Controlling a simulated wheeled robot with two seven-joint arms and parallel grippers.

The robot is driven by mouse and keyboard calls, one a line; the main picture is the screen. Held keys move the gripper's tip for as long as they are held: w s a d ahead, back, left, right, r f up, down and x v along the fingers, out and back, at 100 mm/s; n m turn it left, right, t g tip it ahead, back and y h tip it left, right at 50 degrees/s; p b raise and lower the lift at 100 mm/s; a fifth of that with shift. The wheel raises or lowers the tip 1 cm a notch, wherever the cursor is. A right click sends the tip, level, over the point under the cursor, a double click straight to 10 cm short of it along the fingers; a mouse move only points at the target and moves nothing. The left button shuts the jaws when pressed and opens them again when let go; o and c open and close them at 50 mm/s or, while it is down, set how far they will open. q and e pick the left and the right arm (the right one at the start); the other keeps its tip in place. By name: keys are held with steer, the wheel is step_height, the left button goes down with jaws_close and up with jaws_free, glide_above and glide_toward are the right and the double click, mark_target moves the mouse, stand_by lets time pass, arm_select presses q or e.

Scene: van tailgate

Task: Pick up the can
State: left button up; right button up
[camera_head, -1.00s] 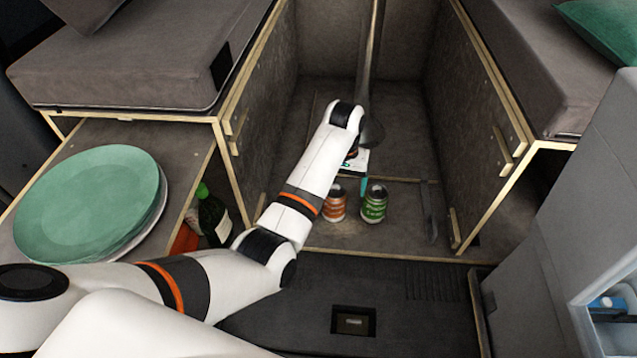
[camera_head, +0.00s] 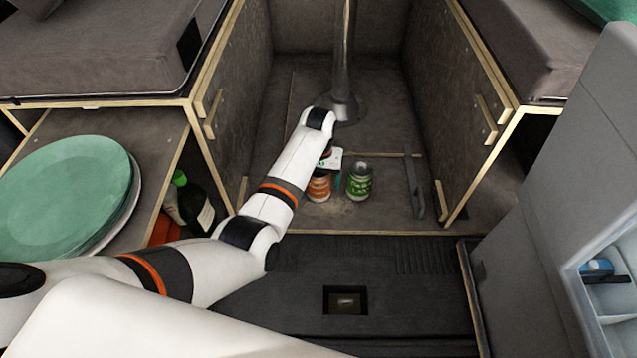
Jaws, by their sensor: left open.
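Two cans stand upright side by side on the floor of the recess between the benches. The left one is an orange can (camera_head: 319,188), its top partly hidden by my gripper. The right one is a green can (camera_head: 359,184) with a silver top. My left arm reaches in from the left, and my left gripper (camera_head: 328,167) points down just above and behind the orange can. It is open with nothing seen in it. Its fingers are mostly hidden, so I cannot tell whether they touch the can. My right gripper is out of view.
A metal post (camera_head: 345,60) stands behind the cans. Bench walls close in the recess on both sides. A grey cabinet (camera_head: 565,170) stands at right.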

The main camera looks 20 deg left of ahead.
arm_select(q)
steer(key=shift+f, duration=0.65)
steer(key=shift+r, duration=0.1)
steer(key=c, duration=1.3)
